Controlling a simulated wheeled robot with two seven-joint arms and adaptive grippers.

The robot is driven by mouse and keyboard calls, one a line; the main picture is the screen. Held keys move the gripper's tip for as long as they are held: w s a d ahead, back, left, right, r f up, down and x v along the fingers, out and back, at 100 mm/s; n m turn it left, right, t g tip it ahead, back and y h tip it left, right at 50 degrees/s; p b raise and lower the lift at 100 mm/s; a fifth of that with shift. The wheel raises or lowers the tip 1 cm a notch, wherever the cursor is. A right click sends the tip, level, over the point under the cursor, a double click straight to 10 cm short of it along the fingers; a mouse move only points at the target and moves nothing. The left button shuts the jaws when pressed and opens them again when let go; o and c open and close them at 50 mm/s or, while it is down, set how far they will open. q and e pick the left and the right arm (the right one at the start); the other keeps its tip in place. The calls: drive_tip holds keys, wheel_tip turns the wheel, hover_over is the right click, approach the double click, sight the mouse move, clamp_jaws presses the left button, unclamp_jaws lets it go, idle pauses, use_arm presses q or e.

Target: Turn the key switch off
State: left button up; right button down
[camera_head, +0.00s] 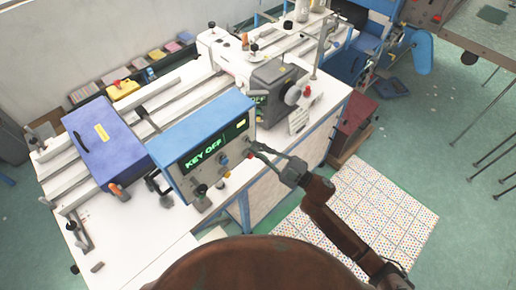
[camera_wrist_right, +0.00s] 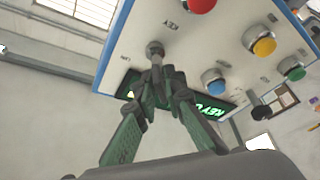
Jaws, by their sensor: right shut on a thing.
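The blue control box (camera_head: 207,130) stands on the white bench, with a pale front panel. Its green display (camera_head: 203,151) reads "KEY OFF". The key switch (camera_wrist_right: 155,50) is on the panel in the right wrist view, a round metal piece with a stem. My right gripper (camera_wrist_right: 152,84) is shut on the stem of the key switch, its fingertips hiding part of it and of the display. In the head view my right gripper (camera_head: 256,148) reaches the panel's right side from the right. My left gripper is not in view.
Red (camera_wrist_right: 200,4), yellow (camera_wrist_right: 264,46), blue (camera_wrist_right: 213,82) and green (camera_wrist_right: 291,68) buttons sit near the key switch. A grey machine (camera_head: 277,90) stands behind the box at right. A blue case (camera_head: 103,143) lies to the left.

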idle(0.5)
drive_tip(key=c, duration=2.1)
unclamp_jaws()
drive_tip(key=v, duration=1.2)
drive_tip(key=shift+d, duration=0.1)
